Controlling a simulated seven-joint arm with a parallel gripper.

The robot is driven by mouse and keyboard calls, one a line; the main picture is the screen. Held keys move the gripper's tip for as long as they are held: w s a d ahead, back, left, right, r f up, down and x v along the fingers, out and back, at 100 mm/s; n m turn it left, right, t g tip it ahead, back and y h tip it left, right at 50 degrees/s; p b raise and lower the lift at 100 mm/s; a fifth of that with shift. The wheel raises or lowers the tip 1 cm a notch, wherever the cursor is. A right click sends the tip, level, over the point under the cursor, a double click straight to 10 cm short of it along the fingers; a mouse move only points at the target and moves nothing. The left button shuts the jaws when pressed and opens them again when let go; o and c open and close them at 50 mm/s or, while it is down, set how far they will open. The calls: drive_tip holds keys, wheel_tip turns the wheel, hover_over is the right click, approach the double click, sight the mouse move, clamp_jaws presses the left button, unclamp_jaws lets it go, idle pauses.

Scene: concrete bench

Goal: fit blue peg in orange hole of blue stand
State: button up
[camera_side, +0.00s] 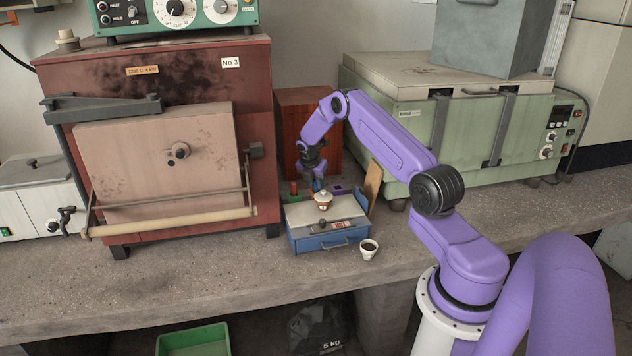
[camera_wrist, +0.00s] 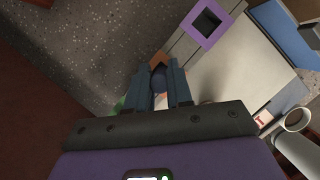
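The blue stand (camera_side: 302,243) is a low blue box with a light grey top, in the middle of the bench in the side view. In the wrist view its pale top (camera_wrist: 230,75) lies to the right. An orange piece (camera_wrist: 158,60) shows just beyond my fingertips; its hole is mostly hidden. My gripper (camera_side: 317,179) points down over the back of the stand. In the wrist view my gripper (camera_wrist: 160,72) has the rounded blue peg (camera_wrist: 158,83) between its fingers, which appear shut on it. I cannot tell whether the peg's lower end is in the hole.
A purple square socket (camera_wrist: 207,22) with a dark opening is beside the orange piece. A white and brown cup-like object (camera_side: 323,199) is on the stand's top. A mug (camera_side: 369,249) stands at its front right. A red furnace (camera_side: 170,140) stands left.

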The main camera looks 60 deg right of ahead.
drive_tip(key=o, duration=0.5)
drive_tip(key=shift+c, duration=0.2)
drive_tip(key=shift+r, duration=0.1)
drive_tip(key=w+v, duration=0.1)
drive_tip(key=v, duration=1.6)
drive_tip(key=shift+s, duration=0.45)
drive_tip(key=shift+a+r, duration=0.1)
